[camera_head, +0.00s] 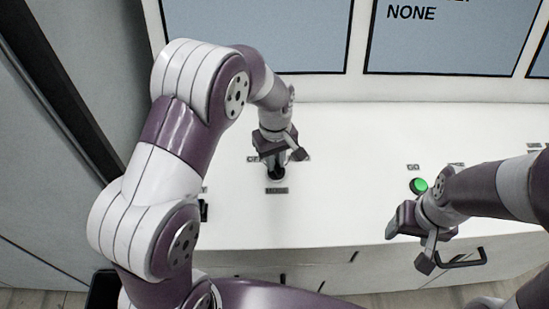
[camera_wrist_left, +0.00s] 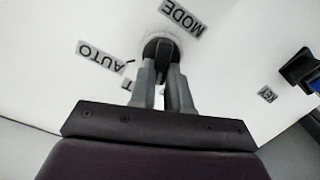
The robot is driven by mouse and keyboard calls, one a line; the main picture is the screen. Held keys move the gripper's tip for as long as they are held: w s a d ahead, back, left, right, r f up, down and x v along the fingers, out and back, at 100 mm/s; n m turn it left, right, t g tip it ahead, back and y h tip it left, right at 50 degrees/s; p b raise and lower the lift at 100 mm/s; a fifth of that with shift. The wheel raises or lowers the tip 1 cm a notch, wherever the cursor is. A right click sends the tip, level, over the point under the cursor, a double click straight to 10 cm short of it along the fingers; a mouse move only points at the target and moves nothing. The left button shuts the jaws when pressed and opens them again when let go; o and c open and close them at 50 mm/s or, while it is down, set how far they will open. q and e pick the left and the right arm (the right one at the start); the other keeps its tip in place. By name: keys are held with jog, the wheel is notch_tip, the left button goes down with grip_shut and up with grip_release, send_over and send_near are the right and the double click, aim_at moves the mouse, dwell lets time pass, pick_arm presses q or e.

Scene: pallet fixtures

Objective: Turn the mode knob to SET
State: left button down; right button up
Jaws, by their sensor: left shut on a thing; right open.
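The black round mode knob (camera_head: 277,174) sits on the white console top, just above a small dark label in the head view. My left gripper (camera_head: 275,160) comes down over it and is shut on it. In the left wrist view the two grey fingers of my left gripper (camera_wrist_left: 168,78) close around the knob's raised grip (camera_wrist_left: 165,50). The MODE label (camera_wrist_left: 181,18) and AUTO label (camera_wrist_left: 101,56) show beside the knob. Another label is mostly hidden behind the fingers. My right gripper (camera_head: 408,240) is open and empty, over the console's front edge.
A green GO button (camera_head: 419,185) is on the console close to my right gripper. A drawer handle (camera_head: 462,259) is on the front face below it. In the left wrist view a black and blue item (camera_wrist_left: 302,72) stands near a KEY label (camera_wrist_left: 267,94). Screens stand along the back.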

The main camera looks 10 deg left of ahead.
pick_arm(q)
jog(key=shift+d+m, duration=0.1)
jog(key=shift+m, duration=2.1)
jog(key=c, duration=1.2)
grip_release()
jog(key=shift+o, duration=0.6)
jog(key=shift+w, duration=0.15)
